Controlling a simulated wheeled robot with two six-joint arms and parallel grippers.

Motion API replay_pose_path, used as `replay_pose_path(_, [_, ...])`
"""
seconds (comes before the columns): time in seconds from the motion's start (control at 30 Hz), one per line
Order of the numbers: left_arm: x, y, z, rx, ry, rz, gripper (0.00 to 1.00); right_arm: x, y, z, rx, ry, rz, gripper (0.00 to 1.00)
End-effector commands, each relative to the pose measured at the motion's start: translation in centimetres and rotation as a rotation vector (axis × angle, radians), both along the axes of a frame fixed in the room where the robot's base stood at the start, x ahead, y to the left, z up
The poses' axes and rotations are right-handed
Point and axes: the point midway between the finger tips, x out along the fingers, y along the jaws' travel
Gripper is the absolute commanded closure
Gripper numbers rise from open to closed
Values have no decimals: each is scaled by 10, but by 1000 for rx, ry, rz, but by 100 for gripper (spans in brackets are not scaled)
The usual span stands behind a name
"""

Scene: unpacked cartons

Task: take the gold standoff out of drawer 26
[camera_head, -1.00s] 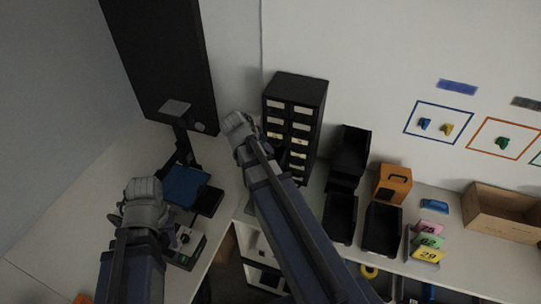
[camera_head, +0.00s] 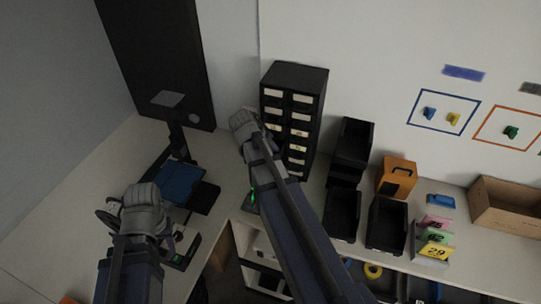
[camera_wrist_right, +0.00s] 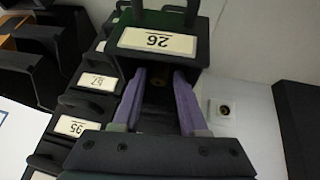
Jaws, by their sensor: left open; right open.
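The black drawer cabinet (camera_head: 293,75) stands against the wall in the head view. In the right wrist view, drawer 26 (camera_wrist_right: 157,40) shows its label upside down, and its dark interior is open to view. My right gripper (camera_wrist_right: 158,75) is open, its two purple fingers over or in that interior. A faint gold-brown spot, perhaps the gold standoff (camera_wrist_right: 157,82), lies between the fingers, too dark to be sure. In the head view my right gripper (camera_head: 243,120) is beside the cabinet's left side. My left gripper (camera_head: 143,195) is open, low at the left, away from the cabinet.
Black bins (camera_head: 386,222) and an orange box (camera_head: 397,176) stand right of the cabinet. A cardboard box (camera_head: 508,208) is at the far right. Blue-topped equipment (camera_head: 180,182) lies near my left gripper. Other closed drawers (camera_wrist_right: 72,125) neighbour drawer 26.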

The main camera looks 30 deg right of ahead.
Motion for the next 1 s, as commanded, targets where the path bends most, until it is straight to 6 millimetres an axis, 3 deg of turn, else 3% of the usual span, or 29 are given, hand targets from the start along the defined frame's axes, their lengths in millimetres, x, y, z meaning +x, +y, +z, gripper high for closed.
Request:
replay_pose_path(0.17, [0,0,1,0,0,0,58,0,0,1,0,0,0,60])
replay_pose_path(0.53, [0,0,1,0,0,0,58,0,0,1,0,0,0,100])
replay_pose_path(1.0, [0,0,2,0,0,0,58,0,0,1,0,0,0,100])
